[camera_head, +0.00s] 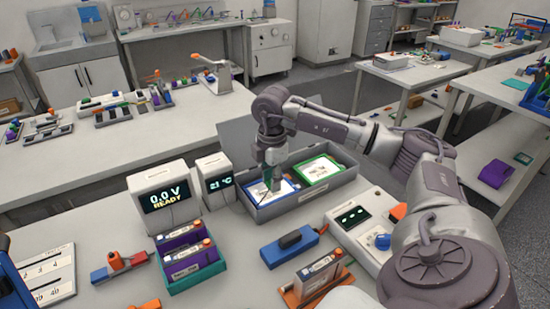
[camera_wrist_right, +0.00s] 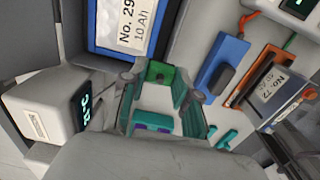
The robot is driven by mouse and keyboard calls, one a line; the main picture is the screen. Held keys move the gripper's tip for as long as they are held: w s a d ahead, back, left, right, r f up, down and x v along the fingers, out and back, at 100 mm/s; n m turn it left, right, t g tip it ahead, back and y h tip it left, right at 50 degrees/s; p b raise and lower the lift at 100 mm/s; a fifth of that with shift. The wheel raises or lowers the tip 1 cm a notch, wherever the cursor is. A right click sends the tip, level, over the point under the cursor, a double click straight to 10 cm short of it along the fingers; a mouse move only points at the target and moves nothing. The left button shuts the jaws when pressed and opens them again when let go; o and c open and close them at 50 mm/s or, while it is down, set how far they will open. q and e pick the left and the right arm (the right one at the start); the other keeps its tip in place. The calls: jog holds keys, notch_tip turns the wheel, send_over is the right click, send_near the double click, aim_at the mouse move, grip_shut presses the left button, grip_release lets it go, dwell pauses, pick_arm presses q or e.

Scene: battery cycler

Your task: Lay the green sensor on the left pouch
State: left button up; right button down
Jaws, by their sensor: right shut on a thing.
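The left pouch (camera_head: 263,197) has a blue border and lies in the left part of a grey open tray (camera_head: 310,204). In the wrist view, the left pouch (camera_wrist_right: 96,30) shows the label No. 29, 10 Ah. My right gripper (camera_head: 268,182) points down over the left pouch and hides part of it. In the wrist view, my right gripper (camera_wrist_right: 160,82) is shut on the small green sensor (camera_wrist_right: 159,74), between its fingertips. The sensor appears just off the pouch's label-side edge there; its height above the pouch is hard to tell. My left gripper is not in view.
A green-bordered pouch (camera_head: 318,169) lies to the right in the same tray. A 21 °C display (camera_head: 214,180) and a 0.0 V READY display (camera_head: 166,199) stand left of it. A blue block (camera_head: 288,246) and a white device (camera_head: 361,220) lie in front.

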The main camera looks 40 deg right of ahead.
jog(key=w+d, duration=0.5)
jog(key=w, duration=0.1)
jog(key=shift+s+f+b, duration=0.15)
jog(key=shift+f+b, duration=1)
jog(key=shift+f, duration=0.45)
jog(key=shift+s+f+b, duration=0.1)
jog(key=shift+f+b, duration=1)
jog(key=shift+f, duration=0.45)
jog(key=shift+a+r+p, duration=0.1)
jog(key=shift+p, duration=0.45)
jog(key=shift+f, duration=0.65)
jog(key=c, duration=0.8)
grip_release()
jog(key=shift+r, duration=0.1)
notch_tip(320, 180, up, 12)
jog(key=shift+f, duration=0.1)
